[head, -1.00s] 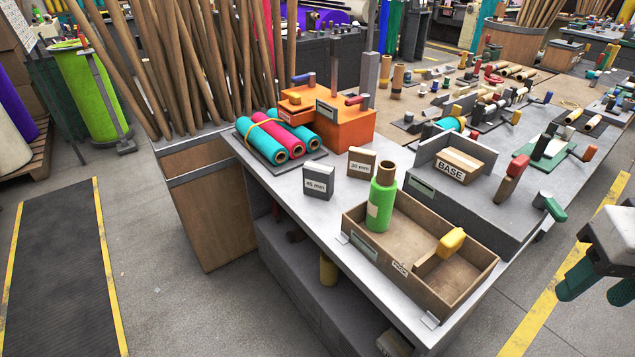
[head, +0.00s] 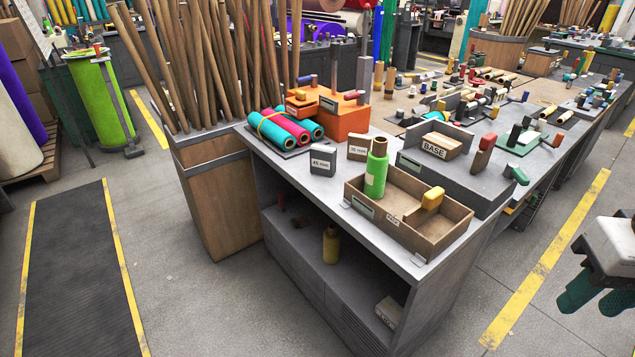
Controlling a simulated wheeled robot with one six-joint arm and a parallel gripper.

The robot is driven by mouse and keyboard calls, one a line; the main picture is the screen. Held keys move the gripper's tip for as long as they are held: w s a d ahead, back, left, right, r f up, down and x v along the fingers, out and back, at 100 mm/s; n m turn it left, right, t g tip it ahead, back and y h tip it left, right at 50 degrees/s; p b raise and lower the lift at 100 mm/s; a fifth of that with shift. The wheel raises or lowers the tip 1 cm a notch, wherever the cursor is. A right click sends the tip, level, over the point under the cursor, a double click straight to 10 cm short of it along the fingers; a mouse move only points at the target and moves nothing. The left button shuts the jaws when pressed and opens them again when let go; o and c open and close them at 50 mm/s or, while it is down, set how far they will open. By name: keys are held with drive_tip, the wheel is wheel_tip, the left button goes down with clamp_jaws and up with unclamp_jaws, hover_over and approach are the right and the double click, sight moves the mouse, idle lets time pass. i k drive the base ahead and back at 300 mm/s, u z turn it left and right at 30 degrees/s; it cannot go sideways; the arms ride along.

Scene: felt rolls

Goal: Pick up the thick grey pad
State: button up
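A grey block marked "45 mm" (head: 322,160) stands upright on the near bench top, left of the wooden tray. It is the grey, pad-like thing I can make out most clearly. A tan block marked "30 mm" (head: 358,148) stands just behind it to the right, apart from it. My gripper (head: 596,296) is at the right edge of the view, over the floor and well away from the grey block. Its two green fingers are apart with nothing visible between them. Part of it is cut off by the frame.
A wooden tray (head: 452,232) holds a green roll (head: 376,172) and a yellow-handled tool (head: 432,198). Teal and pink rolls (head: 290,132) lie behind the block, beside an orange box (head: 345,122). A bin of long poles (head: 215,205) adjoins the bench. Floor in front is clear.

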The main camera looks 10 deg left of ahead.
sight(323, 157)
drive_tip(key=z, duration=0.1)
drive_tip(key=k, duration=0.55)
drive_tip(key=u, duration=1.25)
drive_tip(key=i, duration=0.7)
drive_tip(key=u, duration=0.55)
drive_tip(key=i, duration=1.35)
drive_tip(key=z, duration=1.2)
drive_tip(key=i, duration=0.4)
drive_tip(key=z, duration=0.45)
